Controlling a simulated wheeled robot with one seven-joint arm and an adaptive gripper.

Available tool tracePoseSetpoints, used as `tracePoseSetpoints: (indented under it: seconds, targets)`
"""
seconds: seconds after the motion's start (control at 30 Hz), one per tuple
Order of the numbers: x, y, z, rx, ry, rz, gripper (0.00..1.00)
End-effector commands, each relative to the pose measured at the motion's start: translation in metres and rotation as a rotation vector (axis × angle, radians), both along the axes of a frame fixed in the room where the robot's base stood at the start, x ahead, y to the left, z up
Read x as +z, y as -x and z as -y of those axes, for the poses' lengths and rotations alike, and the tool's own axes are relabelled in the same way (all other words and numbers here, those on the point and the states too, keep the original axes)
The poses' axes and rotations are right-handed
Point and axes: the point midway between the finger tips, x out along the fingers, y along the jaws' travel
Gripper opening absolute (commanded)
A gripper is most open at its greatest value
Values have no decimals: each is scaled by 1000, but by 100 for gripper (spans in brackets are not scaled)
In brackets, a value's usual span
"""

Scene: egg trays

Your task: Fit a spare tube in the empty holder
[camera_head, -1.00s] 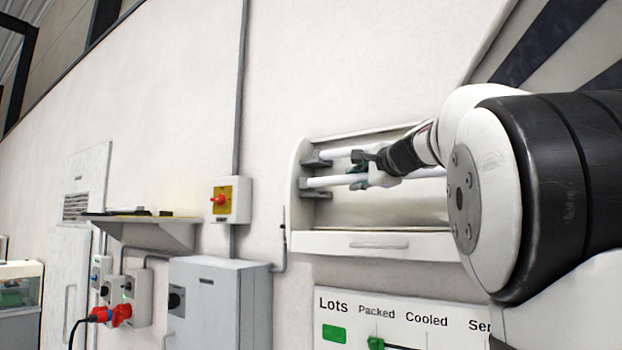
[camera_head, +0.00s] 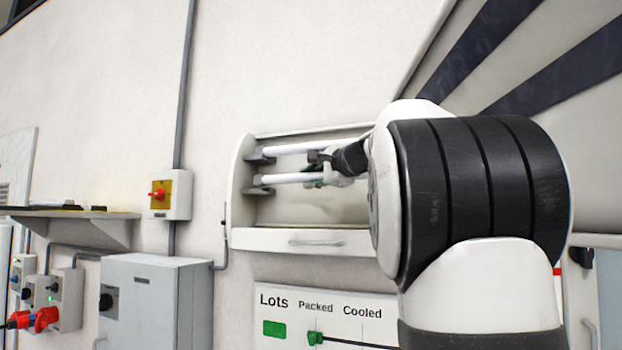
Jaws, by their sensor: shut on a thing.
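An open light fixture (camera_head: 240,205) is mounted on the wall, with two white tubes lying across it. The upper tube (camera_head: 290,148) has its left end at a dark grey holder (camera_head: 260,160). The lower tube (camera_head: 287,179) has its left end beside a second dark holder (camera_head: 259,190); I cannot tell if it is seated. My gripper (camera_head: 316,180) is shut on the lower tube, in front of the fixture. My arm hides the fixture's right end, with the right ends of the tubes and any holders there.
A ledge with a handle (camera_head: 316,243) runs below the fixture, above a lot board (camera_head: 273,300). To the left are a red and yellow switch (camera_head: 160,194), a grey cabinet (camera_head: 150,300), a shelf (camera_head: 95,215) and red plugs (camera_head: 38,320). The wall above the fixture is clear.

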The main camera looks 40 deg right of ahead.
Motion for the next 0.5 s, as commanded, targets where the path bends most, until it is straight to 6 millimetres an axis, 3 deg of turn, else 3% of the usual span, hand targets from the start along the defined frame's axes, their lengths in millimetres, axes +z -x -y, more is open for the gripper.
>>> tracePoseSetpoints:
  seconds: [0.5]
  targets:
    - [-4,0,0,0,0,0,5]
